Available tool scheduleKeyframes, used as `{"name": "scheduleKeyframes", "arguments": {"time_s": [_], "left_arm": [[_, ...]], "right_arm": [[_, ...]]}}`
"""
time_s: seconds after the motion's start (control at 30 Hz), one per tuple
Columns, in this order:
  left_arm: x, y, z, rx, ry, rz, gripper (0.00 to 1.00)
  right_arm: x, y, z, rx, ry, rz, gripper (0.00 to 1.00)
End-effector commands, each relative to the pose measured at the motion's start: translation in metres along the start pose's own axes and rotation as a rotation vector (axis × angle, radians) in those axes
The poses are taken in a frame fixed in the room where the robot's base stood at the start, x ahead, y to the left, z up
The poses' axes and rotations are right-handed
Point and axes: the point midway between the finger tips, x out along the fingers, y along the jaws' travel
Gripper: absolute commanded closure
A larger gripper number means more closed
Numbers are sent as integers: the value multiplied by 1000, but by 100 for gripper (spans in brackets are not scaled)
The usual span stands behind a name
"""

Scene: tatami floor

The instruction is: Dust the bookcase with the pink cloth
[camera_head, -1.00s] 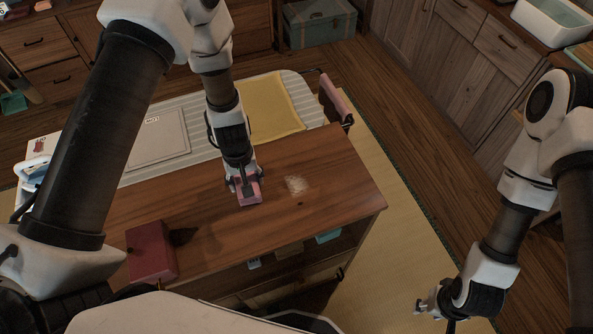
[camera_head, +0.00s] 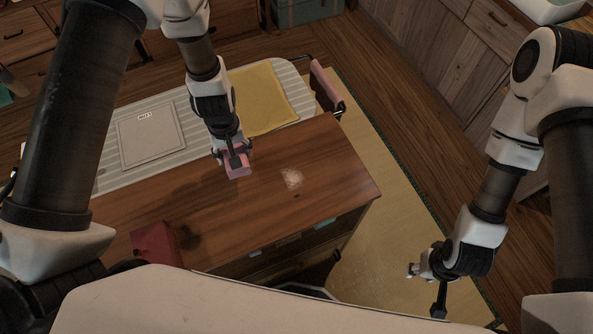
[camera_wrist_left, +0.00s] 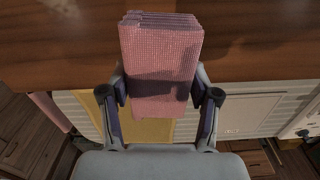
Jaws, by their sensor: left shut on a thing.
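The bookcase (camera_head: 335,160) has a brown wooden top with a pale dusty patch (camera_head: 291,178) toward its right end. My left gripper (camera_head: 233,152) is shut on the folded pink cloth (camera_head: 237,172), over the back edge area of the top, left of the patch. In the left wrist view the pink cloth (camera_wrist_left: 160,60) sits between both fingers with the wooden top beyond it. I cannot tell whether the cloth touches the wood. My right gripper (camera_head: 423,288) is empty, its fingers apart, right of the bookcase.
A dark red box (camera_head: 156,243) stands on the top at the front left. Behind the bookcase is a striped surface (camera_head: 110,180) with a yellow cloth (camera_head: 262,100) and a grey flat board (camera_head: 150,135). Tatami (camera_head: 385,215) lies clear on the right.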

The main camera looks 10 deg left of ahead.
Motion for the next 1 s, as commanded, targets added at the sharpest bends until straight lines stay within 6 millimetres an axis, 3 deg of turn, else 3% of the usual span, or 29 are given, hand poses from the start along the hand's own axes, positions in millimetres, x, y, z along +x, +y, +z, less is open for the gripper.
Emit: {"name": "scheduleKeyframes", "arguments": {"time_s": [0.23, 1.0], "left_arm": [[-22, 0, 1, 2, 0, 0, 76], [-22, 0, 1, 3, 0, 0, 76]], "right_arm": [[-18, 0, 0, 0, 0, 0, 60], [-18, 0, 0, 0, 0, 0, 60]]}}
